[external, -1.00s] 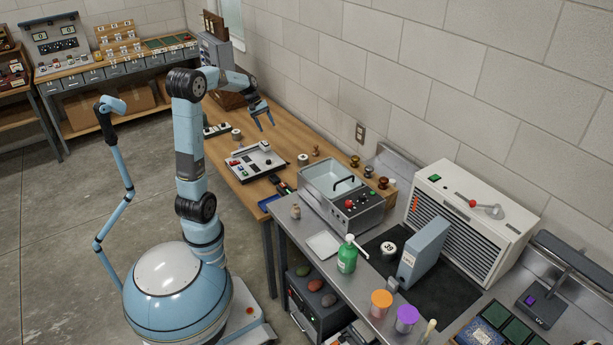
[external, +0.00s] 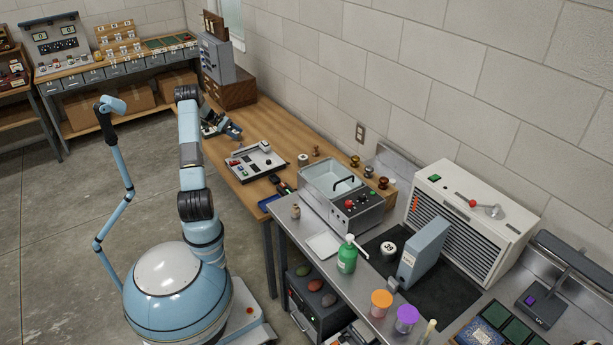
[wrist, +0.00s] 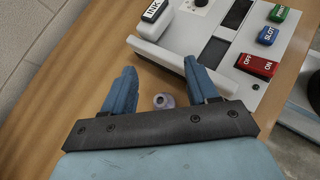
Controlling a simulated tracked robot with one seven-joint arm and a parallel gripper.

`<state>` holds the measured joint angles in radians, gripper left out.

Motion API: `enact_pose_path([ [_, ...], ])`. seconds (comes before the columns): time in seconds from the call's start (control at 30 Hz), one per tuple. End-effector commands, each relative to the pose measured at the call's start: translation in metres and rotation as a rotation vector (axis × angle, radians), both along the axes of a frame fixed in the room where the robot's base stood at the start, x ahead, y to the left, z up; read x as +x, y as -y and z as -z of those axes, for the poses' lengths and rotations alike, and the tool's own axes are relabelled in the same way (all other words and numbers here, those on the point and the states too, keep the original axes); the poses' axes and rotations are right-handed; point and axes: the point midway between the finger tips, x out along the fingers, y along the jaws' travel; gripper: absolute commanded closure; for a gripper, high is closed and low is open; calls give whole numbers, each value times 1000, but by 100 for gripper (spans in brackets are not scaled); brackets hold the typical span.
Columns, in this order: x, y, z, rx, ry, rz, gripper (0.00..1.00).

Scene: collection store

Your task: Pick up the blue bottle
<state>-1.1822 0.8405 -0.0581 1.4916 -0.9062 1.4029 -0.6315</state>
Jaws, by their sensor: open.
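My gripper (wrist: 159,70) is open and empty, with its two blue fingers pointing down over the wooden bench. In the external view my gripper (external: 234,133) is low over that bench, left of the white device. In the wrist view a small round greyish-lilac thing (wrist: 164,101) with a dark centre shows between the fingers, apart from both. It looks like a small bottle seen from above; I cannot tell for certain that it is the blue bottle. In the external view my arm appears to hide that spot. No clearly blue bottle shows.
A white device (wrist: 215,50) with red, blue and green buttons stands close beyond the fingers. It also shows in the external view (external: 262,168). A wooden box (external: 235,92) stands behind my gripper. A green pump bottle (external: 346,258) stands on the metal counter.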

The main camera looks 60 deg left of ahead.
Motion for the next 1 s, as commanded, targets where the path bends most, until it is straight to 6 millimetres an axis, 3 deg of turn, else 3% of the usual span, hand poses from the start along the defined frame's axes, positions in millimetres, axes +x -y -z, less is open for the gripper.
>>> enact_pose_path([
  [0.03, -12, -17, 17, -37, 3, -45, 42],
  [0.2, -42, -57, 56, -137, 21, -157, 42],
  [0.4, -60, -77, 77, -194, 35, -218, 42],
  [0.53, -56, -74, 83, -201, 37, -224, 42],
  [1.0, -2, -35, 109, -200, 37, -224, 42],
])
